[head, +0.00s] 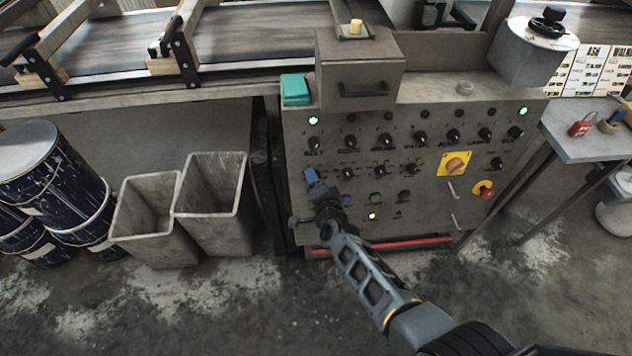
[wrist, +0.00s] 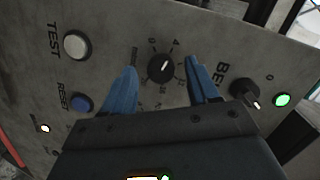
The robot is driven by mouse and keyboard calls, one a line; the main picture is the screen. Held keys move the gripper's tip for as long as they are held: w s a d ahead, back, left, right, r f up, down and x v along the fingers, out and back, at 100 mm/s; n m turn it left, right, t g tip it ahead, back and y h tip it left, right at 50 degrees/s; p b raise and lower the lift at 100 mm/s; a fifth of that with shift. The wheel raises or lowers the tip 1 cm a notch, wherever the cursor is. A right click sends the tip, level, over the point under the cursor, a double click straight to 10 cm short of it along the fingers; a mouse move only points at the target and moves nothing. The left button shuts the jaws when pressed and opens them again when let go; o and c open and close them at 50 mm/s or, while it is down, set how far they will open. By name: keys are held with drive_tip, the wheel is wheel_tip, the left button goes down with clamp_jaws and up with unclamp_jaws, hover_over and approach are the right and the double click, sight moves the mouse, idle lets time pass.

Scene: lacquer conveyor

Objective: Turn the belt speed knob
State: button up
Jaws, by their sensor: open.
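My gripper (head: 311,177) reaches the left side of the grey control panel (head: 430,180). In the wrist view my gripper (wrist: 162,64) has its two blue fingers apart, one on each side of a black knob (wrist: 162,69) with a white pointer line and a numbered dial. I cannot tell whether the fingers touch it. In the head view my gripper hides this knob. A second black knob (wrist: 244,92) lies beyond the right finger, beside a partly hidden label starting "BE". I cannot tell which knob that label names.
A white TEST button (wrist: 77,45) and a blue RESET button (wrist: 81,103) lie near the left finger. A lit green lamp (wrist: 283,99) is at the right. The panel also has a yellow-backed orange switch (head: 455,164) and a red stop button (head: 486,192). Grey bins (head: 216,157) stand at the left.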

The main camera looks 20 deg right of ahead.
drive_tip(key=p+v, duration=0.4)
drive_tip(key=v, duration=0.3)
drive_tip(key=shift+s, duration=0.2)
drive_tip(key=s+d+r+n, duration=0.3)
drive_tip(key=s, duration=0.5)
drive_tip(key=s+d+r+n+t+y, duration=0.1)
drive_tip(key=s+d+r+n, duration=0.15)
drive_tip(key=s, duration=0.55)
drive_tip(key=s+d+r+n, duration=0.2)
drive_tip(key=s+n, duration=0.2)
drive_tip(key=s, duration=0.4)
drive_tip(key=s+a+r+n, duration=0.3)
drive_tip(key=s+r, duration=0.6)
drive_tip(key=r, duration=0.2)
drive_tip(key=s+a+r+n+y+b, duration=0.1)
drive_tip(key=s+a+r+n, duration=0.2)
drive_tip(key=s+r, duration=0.6)
wheel_tip(320, 180, up, 4)
drive_tip(key=shift+s+a+f+b, duration=0.25)
drive_tip(key=shift+s+a+b, duration=0.05)
